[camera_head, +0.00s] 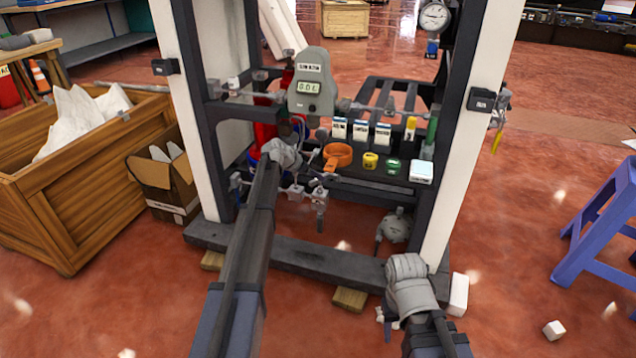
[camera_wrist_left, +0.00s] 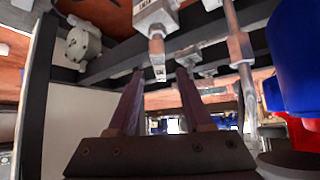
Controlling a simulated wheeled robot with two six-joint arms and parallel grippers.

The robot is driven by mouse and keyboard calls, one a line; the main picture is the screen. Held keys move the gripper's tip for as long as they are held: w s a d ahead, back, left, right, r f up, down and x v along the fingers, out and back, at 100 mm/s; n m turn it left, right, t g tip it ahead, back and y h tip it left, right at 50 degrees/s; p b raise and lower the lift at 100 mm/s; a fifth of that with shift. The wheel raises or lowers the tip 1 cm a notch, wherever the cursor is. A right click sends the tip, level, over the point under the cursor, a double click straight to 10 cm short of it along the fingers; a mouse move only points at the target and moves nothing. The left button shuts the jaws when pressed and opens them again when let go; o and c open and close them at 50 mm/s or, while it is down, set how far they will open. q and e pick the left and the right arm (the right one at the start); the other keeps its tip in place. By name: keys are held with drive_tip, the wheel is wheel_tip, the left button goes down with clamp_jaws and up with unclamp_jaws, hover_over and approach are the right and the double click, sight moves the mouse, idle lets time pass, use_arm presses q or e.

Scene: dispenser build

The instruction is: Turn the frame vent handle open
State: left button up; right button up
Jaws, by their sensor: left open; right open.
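A yellow lever (camera_head: 497,137) hangs down from a small metal fitting (camera_head: 500,97) on the outer side of the frame's right post. It looks like the vent handle and hangs about vertical; both grippers are apart from it. My left gripper (camera_head: 318,172) is inside the frame by the pipework, its fingertips hard to make out. In the left wrist view its two fingers (camera_wrist_left: 161,76) are spread, with a metal fitting (camera_wrist_left: 157,45) just beyond them and nothing held. My right gripper (camera_head: 384,318) is low in front of the frame's right foot; its fingers are small and partly hidden.
The frame's dark base beam (camera_head: 300,262) crosses the floor. A shelf holds an orange ring (camera_head: 337,155), small coloured parts and a white box (camera_head: 421,172). A wooden crate (camera_head: 60,210) and cardboard box (camera_head: 165,185) stand left, a blue stool (camera_head: 600,215) right. Floor between post and stool is clear.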

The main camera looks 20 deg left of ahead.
use_arm(q)
drive_tip(key=shift+b+x, duration=0.3)
drive_tip(key=shift+x, duration=0.7)
clamp_jaws()
